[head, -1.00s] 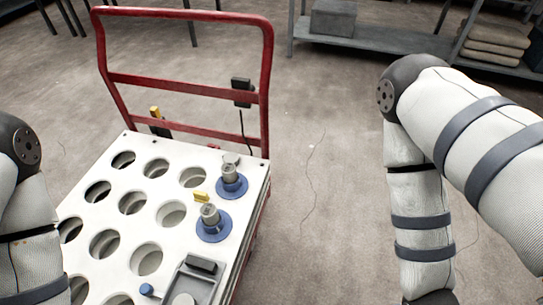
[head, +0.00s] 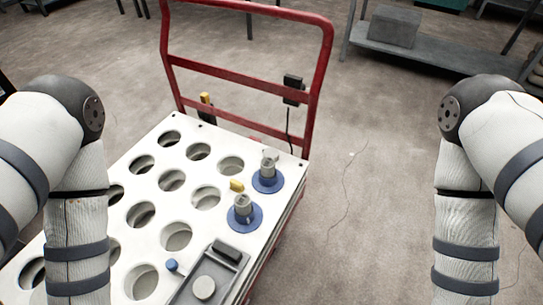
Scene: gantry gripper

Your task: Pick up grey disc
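A round, light grey disc (head: 204,288) lies in a dark grey tray (head: 234,268) at the near right corner of a white cart top (head: 221,170). The lower part of the tray is cut off by the picture's bottom edge. My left arm comes in from the left and covers part of the cart's left side. My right arm hangs over the floor to the right of the cart. Both arms run out of the bottom of the picture, so neither gripper shows.
The cart top has several round holes (head: 206,197), two blue-based grey fittings (head: 244,211) (head: 267,177), a yellow piece (head: 237,186) and a blue knob (head: 172,265). A red handle frame (head: 318,90) stands behind. Floor right of the cart is clear. A grey shelf (head: 430,52) stands behind.

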